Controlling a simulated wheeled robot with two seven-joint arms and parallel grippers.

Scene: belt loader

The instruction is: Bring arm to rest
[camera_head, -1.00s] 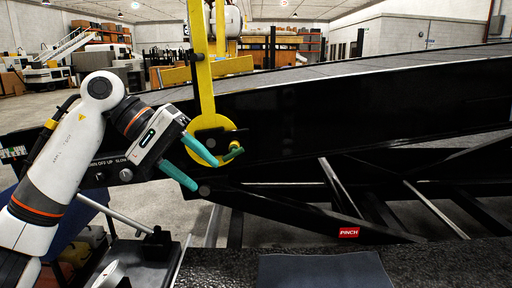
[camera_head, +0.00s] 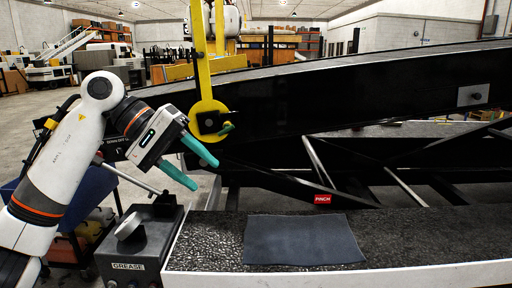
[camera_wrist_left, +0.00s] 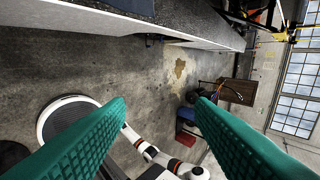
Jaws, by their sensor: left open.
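My left arm comes in from the left in the head view, bent at a white elbow. Its gripper (camera_head: 205,175) has two teal fingers spread apart, with nothing between them, pointing down to the right. The gripper appears clear of the lever. My right gripper is in neither view.
The black belt loader frame (camera_head: 370,100) spans the right side, with a red PINCH label (camera_head: 322,199). A dark bench top (camera_head: 410,230) with a blue-grey mat (camera_head: 300,240) lies in front. A grey GREASE box (camera_head: 140,248) stands at its left. Open floor (camera_wrist_left: 90,65) shows in the left wrist view.

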